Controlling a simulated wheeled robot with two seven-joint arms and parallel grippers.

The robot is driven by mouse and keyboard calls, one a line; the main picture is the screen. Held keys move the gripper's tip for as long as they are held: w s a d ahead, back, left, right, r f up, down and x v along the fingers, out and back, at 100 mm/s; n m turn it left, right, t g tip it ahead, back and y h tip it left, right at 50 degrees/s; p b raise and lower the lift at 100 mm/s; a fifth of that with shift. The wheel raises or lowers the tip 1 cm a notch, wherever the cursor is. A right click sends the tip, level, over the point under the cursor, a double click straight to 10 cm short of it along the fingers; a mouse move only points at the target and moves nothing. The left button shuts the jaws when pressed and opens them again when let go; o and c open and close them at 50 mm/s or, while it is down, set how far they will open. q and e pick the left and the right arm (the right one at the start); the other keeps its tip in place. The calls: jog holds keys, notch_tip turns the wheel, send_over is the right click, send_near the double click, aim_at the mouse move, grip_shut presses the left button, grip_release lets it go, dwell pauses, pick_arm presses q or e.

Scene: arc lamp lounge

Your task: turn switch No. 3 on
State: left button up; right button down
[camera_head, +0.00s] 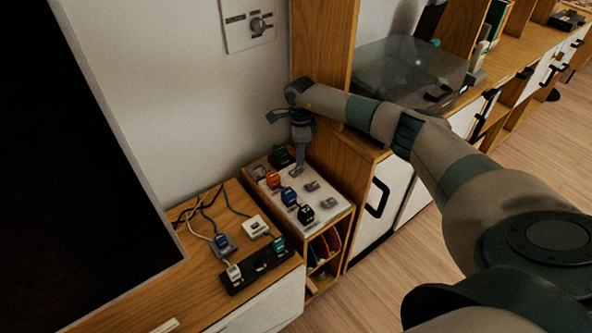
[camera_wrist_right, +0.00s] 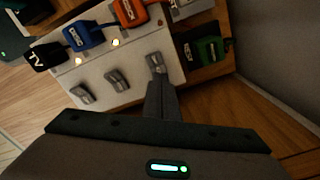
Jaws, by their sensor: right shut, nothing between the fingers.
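A white switch panel (camera_head: 322,212) sits on a low wooden shelf unit. It bears three grey rocker switches. In the right wrist view these are a left switch (camera_wrist_right: 82,95), a middle switch (camera_wrist_right: 117,81) and a right switch (camera_wrist_right: 156,63). No switch numbers are readable. My right gripper (camera_head: 298,170) points down at the panel's far end. In the right wrist view, its shut, empty fingers (camera_wrist_right: 160,84) are right at the right switch; I cannot tell whether they touch. Two small lights glow, a left light (camera_wrist_right: 78,61) and a middle light (camera_wrist_right: 115,42). My left gripper is not in view.
A black "TV" plug (camera_wrist_right: 48,55), a blue plug (camera_wrist_right: 83,36) and an orange plug (camera_wrist_right: 130,12) line the panel. A green plug (camera_wrist_right: 207,50) lies beyond its end. A black power strip (camera_head: 258,268) lies nearby. A wooden cabinet side (camera_head: 338,165) stands close beside my right gripper.

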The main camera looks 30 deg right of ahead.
jog(key=shift+f+b, duration=0.8)
jog(key=shift+f, duration=0.2)
dwell(0.6)
jog(key=shift+r+p, duration=2.1)
jog(key=shift+r, duration=1.45)
